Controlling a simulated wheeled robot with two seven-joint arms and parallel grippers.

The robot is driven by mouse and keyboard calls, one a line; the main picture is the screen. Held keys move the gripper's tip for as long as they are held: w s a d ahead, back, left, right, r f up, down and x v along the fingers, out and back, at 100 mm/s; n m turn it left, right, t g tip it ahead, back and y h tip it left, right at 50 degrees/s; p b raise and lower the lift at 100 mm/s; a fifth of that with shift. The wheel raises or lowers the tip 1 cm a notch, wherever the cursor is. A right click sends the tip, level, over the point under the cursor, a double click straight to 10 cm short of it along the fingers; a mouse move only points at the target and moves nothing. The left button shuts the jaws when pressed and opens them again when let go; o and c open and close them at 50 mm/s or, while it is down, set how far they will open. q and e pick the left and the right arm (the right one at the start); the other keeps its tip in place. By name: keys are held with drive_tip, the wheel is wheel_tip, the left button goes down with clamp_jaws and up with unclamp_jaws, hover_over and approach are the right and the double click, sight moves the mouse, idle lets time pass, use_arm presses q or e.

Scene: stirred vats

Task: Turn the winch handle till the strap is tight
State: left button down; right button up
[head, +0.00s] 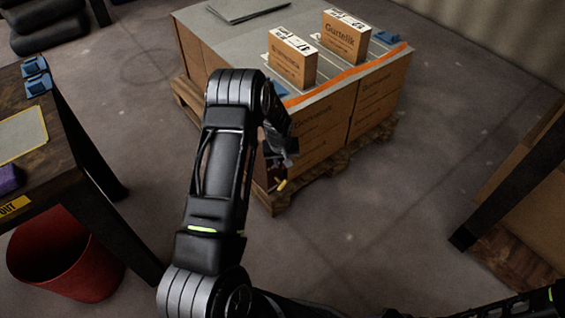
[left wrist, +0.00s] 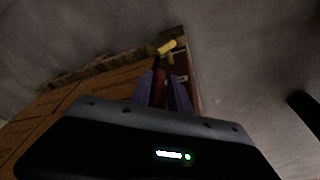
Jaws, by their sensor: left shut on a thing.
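The orange strap (head: 345,76) runs across the top of the boxed pallet load, close to its near edge. The winch sits low at the load's near left corner and is mostly hidden by my left arm. Its yellow knob (head: 281,185) shows just below my left gripper (head: 276,160). In the left wrist view, my left gripper (left wrist: 165,90) has its two fingers closed around a dark red part of the winch handle (left wrist: 158,82). The yellow knob (left wrist: 167,46) sticks out beyond the fingertips. My right gripper is out of view.
The cartons stand on a wooden pallet (head: 268,203), with two small boxes (head: 292,60) (head: 345,36) on top. A dark table (head: 70,140) and a red bin (head: 70,262) are at left. A dark-legged bench (head: 505,185) is at right. The floor between is clear.

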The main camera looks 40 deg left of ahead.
use_arm(q)
drive_tip(key=shift+w+d+f+g+y+b, duration=0.15)
drive_tip(key=shift+w+d+g+y+b, duration=0.2)
drive_tip(key=shift+g+b, duration=0.4)
drive_tip(key=g+b, duration=0.1)
drive_tip(key=b, duration=0.1)
drive_tip(key=g+b, duration=0.1)
drive_tip(key=g, duration=0.1)
drive_tip(key=shift+s+a+f+m+y+b, duration=0.1)
drive_tip(key=shift+f+m+y+b, duration=0.1)
drive_tip(key=shift+m+y+b, duration=0.15)
drive_tip(key=shift+s+r+g+b, duration=0.1)
drive_tip(key=shift+r+g+b, duration=0.05)
drive_tip(key=shift+g+b, duration=0.65)
drive_tip(key=shift+r+y, duration=0.15)
drive_tip(key=shift+y, duration=0.15)
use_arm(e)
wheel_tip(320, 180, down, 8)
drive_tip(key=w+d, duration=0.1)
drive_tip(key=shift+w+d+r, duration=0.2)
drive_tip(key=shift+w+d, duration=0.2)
use_arm(q)
drive_tip(key=c, duration=1.5)
unclamp_jaws()
drive_tip(key=shift+g, duration=0.25)
drive_tip(key=shift+o, duration=0.9)
drive_tip(key=shift+a, duration=0.1)
drive_tip(key=shift+r, duration=0.15)
